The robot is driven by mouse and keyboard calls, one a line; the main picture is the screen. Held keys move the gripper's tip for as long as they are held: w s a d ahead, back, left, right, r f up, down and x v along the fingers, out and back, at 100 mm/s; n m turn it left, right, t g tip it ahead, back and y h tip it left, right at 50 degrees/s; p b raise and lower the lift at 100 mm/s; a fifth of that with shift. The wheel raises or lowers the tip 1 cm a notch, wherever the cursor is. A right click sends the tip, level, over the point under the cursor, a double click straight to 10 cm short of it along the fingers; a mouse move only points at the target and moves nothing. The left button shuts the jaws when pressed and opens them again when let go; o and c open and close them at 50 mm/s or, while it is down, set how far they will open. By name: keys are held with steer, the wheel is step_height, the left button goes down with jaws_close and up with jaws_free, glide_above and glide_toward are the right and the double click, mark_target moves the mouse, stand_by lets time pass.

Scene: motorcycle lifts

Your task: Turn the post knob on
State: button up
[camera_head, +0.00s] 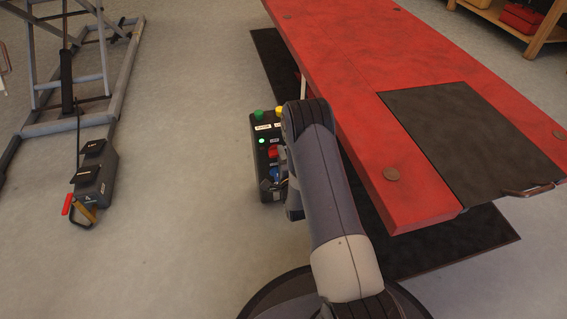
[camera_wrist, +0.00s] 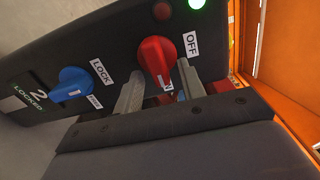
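The post (camera_head: 263,188) is a dark control box beside the red lift table. It carries a red knob (camera_wrist: 158,56), which also shows in the head view (camera_head: 272,152). An OFF label (camera_wrist: 190,44) is at the knob's right, and another label, reading ON as far as I can tell, is below it, partly hidden. My gripper (camera_wrist: 160,69) is open, its two grey fingers apart on either side of the knob's lower part. I cannot tell whether they touch it. In the head view my arm hides the gripper.
A blue knob (camera_wrist: 72,83) with a LOCK label sits left of the red one. A green lamp (camera_wrist: 196,3) is lit, beside a dim red lamp (camera_wrist: 162,12). The red lift table (camera_head: 345,100) stands close on the right. Open floor (camera_head: 190,150) lies to the left.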

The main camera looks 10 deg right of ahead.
steer(key=s+p, duration=0.3)
steer(key=s, duration=0.7)
steer(key=shift+s, duration=0.25)
steer(key=w+b, duration=0.3)
steer(key=w, duration=0.8)
steer(key=shift+n, duration=0.3)
steer(key=shift+s, duration=0.2)
